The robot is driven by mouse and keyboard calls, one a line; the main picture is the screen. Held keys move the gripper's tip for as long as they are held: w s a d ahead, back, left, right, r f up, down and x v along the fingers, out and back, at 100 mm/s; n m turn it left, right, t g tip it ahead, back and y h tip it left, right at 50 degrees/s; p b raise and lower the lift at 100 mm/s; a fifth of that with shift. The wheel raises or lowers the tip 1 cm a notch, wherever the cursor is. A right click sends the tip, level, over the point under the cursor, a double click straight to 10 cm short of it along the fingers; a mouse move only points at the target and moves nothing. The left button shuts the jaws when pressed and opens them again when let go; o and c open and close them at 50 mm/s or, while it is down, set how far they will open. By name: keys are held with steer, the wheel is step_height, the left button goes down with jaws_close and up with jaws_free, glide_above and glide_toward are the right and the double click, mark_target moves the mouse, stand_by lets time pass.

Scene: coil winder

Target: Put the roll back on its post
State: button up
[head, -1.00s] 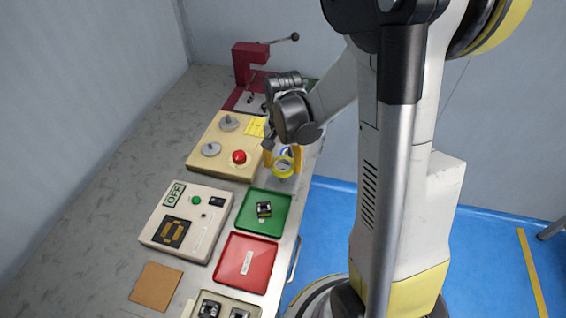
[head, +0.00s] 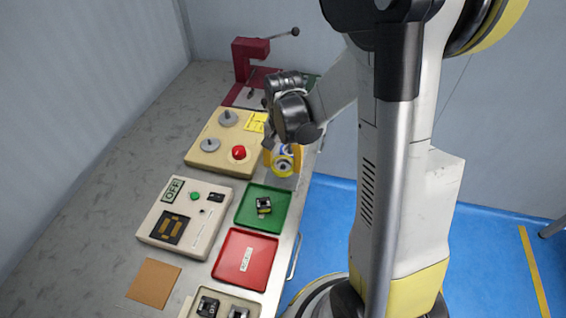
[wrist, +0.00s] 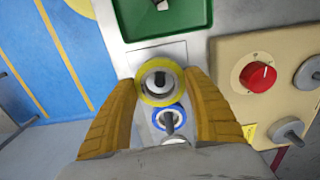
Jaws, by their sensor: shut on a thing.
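The yellow-rimmed roll (head: 283,165) is at the right edge of the bench, between the fingers of my gripper (head: 282,158). In the wrist view the yellow roll (wrist: 143,94) sits between the fingertips of my gripper (wrist: 161,78), which is shut on it. A grey round shape shows in the roll's hole, like a post's top; how far the roll sits down over it I cannot tell. A blue-rimmed roll (wrist: 183,117) with a grey post through it stands right beside the yellow one, nearer the palm.
A beige panel with a red knob (head: 239,152) and grey discs stands left of my gripper. A green tray (head: 275,224) with a small dark part and a red tray (head: 228,266) lie nearer. A dark red press (head: 249,62) stands behind.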

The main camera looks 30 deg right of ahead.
steer(key=shift+f+b, duration=1.6)
steer(key=shift+f, duration=0.35)
steer(key=o, duration=1.2)
step_height(320, 180, up, 12)
steer(key=shift+r, duration=0.1)
steer(key=s+a+r+n+t, duration=0.5)
steer(key=s+a+n+t, duration=0.2)
steer(key=s+a+n, duration=0.1)
steer(key=shift+s+a+r+n, duration=0.25)
steer(key=shift+s+a+n, duration=0.25)
steer(key=shift+s, duration=0.35)
